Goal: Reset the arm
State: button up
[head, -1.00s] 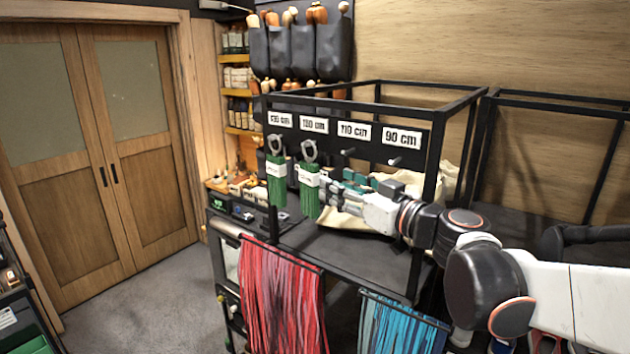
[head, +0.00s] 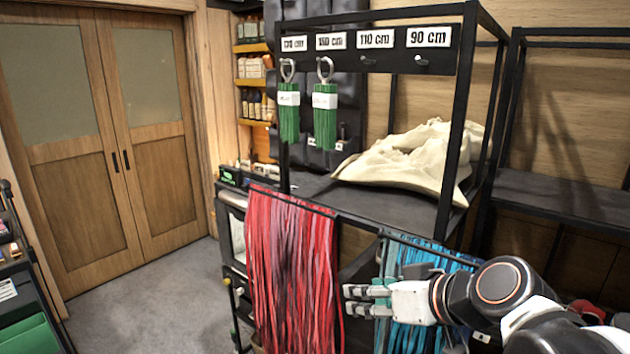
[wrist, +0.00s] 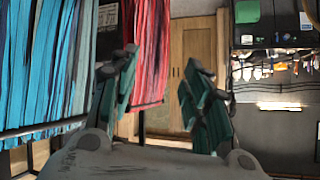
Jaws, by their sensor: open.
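My gripper (head: 366,300) is open and empty in the head view, in front of the hanging blue laces (head: 412,262) and right of the red laces (head: 285,265). In the wrist view the two green fingers of my gripper (wrist: 160,95) stand apart with nothing between them. Two green lace bundles with white bands hang from the labelled rack: a left bundle (head: 288,122) and a right bundle (head: 325,125). The 110 cm hook (head: 367,60) and the 90 cm hook (head: 421,61) are bare.
A cream cloth bag (head: 410,160) lies on the rack's dark shelf (head: 395,205). The black rack frame (head: 462,110) rises above my arm. Wooden double doors (head: 120,150) stand at the left, with clear grey floor (head: 150,300) before them.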

jog(key=s+d+f+m+h+b, duration=0.1)
jog(key=s+d+f+h+b, duration=0.1)
jog(key=f+b, duration=0.3)
jog(key=s+d+f+m+g+h+b, duration=0.1)
jog(key=s+d+f+b, duration=0.4)
jog(key=f, duration=0.6)
jog(key=s+d+f+m+g+h+b, duration=0.1)
jog(key=s+d+f+m+h+b, duration=0.1)
jog(key=f+b, duration=0.3)
notch_tip(320, 180, down, 3)
jog(key=shift+s+d+f+m+h, duration=0.2)
jog(key=shift+s+d+m+h, duration=0.1)
jog(key=shift+s+d+h, duration=0.4)
